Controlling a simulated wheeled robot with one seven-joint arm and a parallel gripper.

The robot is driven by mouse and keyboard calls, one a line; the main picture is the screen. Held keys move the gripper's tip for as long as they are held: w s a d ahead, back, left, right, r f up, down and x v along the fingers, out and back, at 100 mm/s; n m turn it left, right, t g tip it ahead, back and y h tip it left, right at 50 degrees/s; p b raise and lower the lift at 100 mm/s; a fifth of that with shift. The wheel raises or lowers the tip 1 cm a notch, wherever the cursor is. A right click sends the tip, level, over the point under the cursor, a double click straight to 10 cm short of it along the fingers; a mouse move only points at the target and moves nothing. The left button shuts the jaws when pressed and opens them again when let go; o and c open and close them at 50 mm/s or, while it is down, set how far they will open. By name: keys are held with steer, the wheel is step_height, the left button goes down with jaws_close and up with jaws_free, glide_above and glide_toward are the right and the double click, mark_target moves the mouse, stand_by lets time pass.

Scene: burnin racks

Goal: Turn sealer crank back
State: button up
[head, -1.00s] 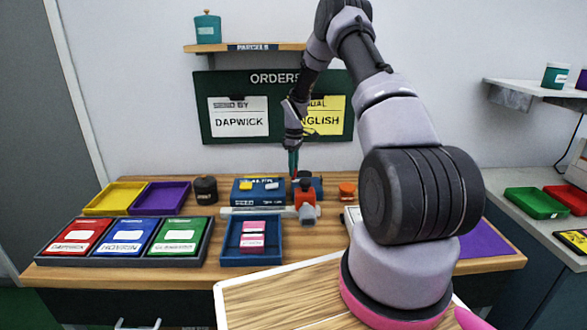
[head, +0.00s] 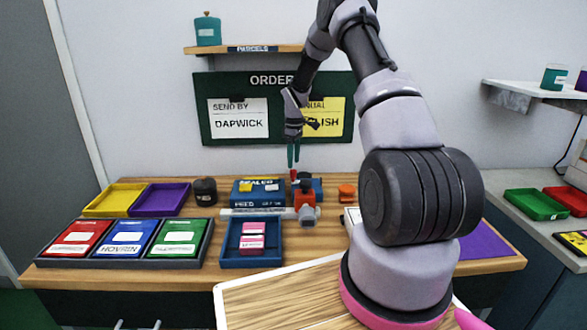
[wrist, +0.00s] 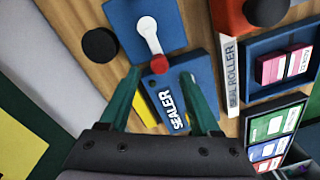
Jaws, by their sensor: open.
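The sealer is a blue box (head: 244,187) at the back of the wooden bench; its "SEALER" lettering shows in the wrist view (wrist: 171,108). Beside it is a blue plate (wrist: 128,20) carrying the crank, a white arm (wrist: 149,36) with a red knob (wrist: 159,64) at its end. The knob also shows small in the head view (head: 293,174). My gripper (head: 294,162) is open and empty, above the knob. In the wrist view the knob appears between and just beyond the teal fingertips (wrist: 160,75); no contact is visible.
An orange block with a dark knob (head: 305,199) stands just in front, by the white seal roller bar (wrist: 230,75). A blue tray (head: 232,259) holds pink packets. A black round object (wrist: 100,45) lies near the crank plate. The order board (head: 240,160) hangs behind.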

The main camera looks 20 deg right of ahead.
step_height(320, 180, up, 6)
steer(key=shift+r, duration=0.2)
stand_by(0.5)
